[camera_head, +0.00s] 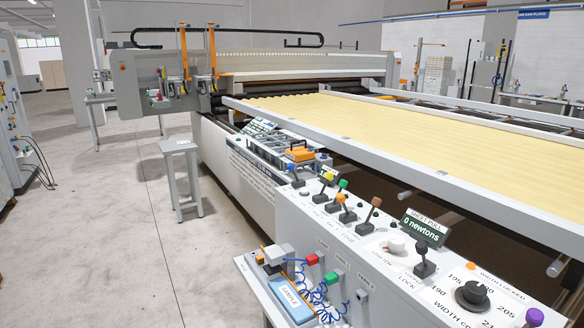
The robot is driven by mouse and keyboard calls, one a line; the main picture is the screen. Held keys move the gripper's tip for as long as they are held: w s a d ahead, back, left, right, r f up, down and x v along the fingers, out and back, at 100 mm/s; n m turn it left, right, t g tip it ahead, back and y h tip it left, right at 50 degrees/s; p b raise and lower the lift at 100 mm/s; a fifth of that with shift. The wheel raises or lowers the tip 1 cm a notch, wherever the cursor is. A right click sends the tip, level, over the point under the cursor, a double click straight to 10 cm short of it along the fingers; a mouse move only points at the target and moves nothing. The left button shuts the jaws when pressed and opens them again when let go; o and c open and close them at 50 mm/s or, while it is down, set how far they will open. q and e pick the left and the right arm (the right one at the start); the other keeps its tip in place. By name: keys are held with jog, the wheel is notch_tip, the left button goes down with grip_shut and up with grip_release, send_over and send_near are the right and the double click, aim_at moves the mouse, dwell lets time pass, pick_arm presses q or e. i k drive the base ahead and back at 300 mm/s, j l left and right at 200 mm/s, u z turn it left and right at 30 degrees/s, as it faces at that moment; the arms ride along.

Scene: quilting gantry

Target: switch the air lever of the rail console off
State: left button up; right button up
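The rail console (430,291) is a long white panel running from the lower right toward the middle. It carries several levers: one with a blue knob (290,169), one with a green knob (342,184), one with an orange knob (340,198), one with a brown handle (376,202) and a black one (421,246) near the word LOCK. The labels by most levers are too small to read, so I cannot tell which is the air lever or its position. Neither gripper is in view.
A display (424,227) on the console reads 0 newtons. A black dial (472,292) sits nearer. A side shelf (262,285) holds a blue sample pad (290,298) and coiled blue hoses. Yellow quilted sheet (420,125) lies behind the rail. A grey stool (181,147) stands on open floor.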

aim_at(290, 167)
jog(key=i+j+u, duration=0.15)
jog(key=i+j, duration=0.2)
jog(key=i, duration=0.15)
jog(key=i+j+u, duration=0.1)
jog(key=i+j, duration=0.2)
jog(key=i, duration=0.15)
